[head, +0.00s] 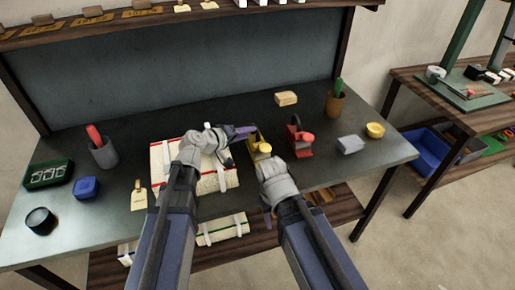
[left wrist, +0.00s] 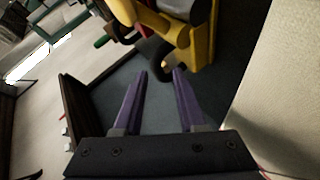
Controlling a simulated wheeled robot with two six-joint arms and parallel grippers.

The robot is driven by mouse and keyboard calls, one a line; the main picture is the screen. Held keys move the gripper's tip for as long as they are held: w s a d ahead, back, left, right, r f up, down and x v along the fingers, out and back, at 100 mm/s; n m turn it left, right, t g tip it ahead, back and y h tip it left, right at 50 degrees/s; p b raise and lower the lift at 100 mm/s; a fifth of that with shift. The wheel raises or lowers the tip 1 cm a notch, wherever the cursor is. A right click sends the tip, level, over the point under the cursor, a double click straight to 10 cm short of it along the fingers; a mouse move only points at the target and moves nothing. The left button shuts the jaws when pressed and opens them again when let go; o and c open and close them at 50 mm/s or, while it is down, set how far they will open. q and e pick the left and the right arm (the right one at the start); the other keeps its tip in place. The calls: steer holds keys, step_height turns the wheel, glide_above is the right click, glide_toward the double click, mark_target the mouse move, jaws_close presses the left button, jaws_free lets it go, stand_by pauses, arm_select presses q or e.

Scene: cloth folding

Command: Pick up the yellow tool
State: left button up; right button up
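The yellow tool (head: 259,148) stands on the dark tabletop, just right of my left gripper (head: 243,132). In the left wrist view the yellow tool (left wrist: 200,35), with black parts, fills the top, beyond the fingertips. My left gripper (left wrist: 160,74) also shows there, its purple fingers apart with nothing between them. I see no clear contact between the fingers and the tool. My right arm's grey wrist (head: 278,180) is near the table's front edge, in front of the yellow tool. Its fingers are mostly hidden, so their opening cannot be told.
A red tool (head: 301,142) stands right of the yellow one. A cream bundle (head: 218,182) lies under my left arm. The back middle of the table is clear.

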mark_target(257, 132)
arm_select(q)
steer(key=shift+b+x, duration=1.05)
steer(key=shift+x, duration=1.55)
steer(key=shift+s+d+r, duration=0.1)
steer(key=shift+s+d, duration=0.1)
steer(key=shift+s, duration=0.05)
jaws_close()
